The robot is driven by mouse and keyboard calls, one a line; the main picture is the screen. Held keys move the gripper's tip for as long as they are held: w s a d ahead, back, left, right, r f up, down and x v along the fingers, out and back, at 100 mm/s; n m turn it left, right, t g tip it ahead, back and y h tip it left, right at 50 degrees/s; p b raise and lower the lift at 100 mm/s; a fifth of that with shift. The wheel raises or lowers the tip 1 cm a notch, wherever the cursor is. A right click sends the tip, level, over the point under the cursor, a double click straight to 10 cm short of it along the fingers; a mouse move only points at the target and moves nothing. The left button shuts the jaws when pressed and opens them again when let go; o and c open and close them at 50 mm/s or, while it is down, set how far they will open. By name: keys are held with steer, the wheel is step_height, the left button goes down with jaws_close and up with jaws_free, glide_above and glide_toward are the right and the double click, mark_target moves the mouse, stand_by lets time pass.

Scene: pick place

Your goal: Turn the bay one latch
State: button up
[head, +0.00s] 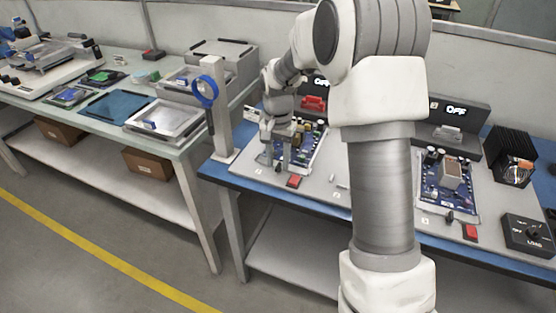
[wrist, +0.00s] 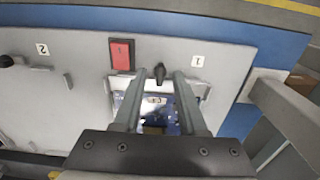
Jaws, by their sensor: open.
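The bay one latch (wrist: 159,74) is a small black knob at the front edge of the bay, beside the label "1" (wrist: 197,61) in the wrist view. My gripper (wrist: 161,78) is open, with its two fingers on either side of the latch. I cannot tell whether either finger touches it. The bay one circuit board (wrist: 155,118) shows partly between the fingers. In the head view my gripper (head: 283,162) is over the front of the bay one board (head: 312,148), and the latch there is hidden or too small to tell.
A red block (wrist: 122,54) sits close left of the latch; it also shows in the head view (head: 293,181). Label "2" (wrist: 42,49) lies further left. A post with a blue ring (head: 205,92) stands left of bay one. Another board (head: 447,180) is at the right.

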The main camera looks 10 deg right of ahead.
jaws_close()
steer(key=shift+r+n, duration=0.1)
steer(key=shift+n, duration=0.2)
steer(key=n+p, duration=0.2)
steer(key=n, duration=0.1)
steer(key=shift+r+n+p, duration=0.1)
steer(key=shift+n+p, duration=0.3)
steer(key=n+p, duration=0.2)
steer(key=n, duration=0.2)
steer(key=n+p, duration=0.2)
steer(key=n, duration=0.3)
steer(key=shift+n+p, duration=1.1)
steer(key=shift+n, duration=1.1)
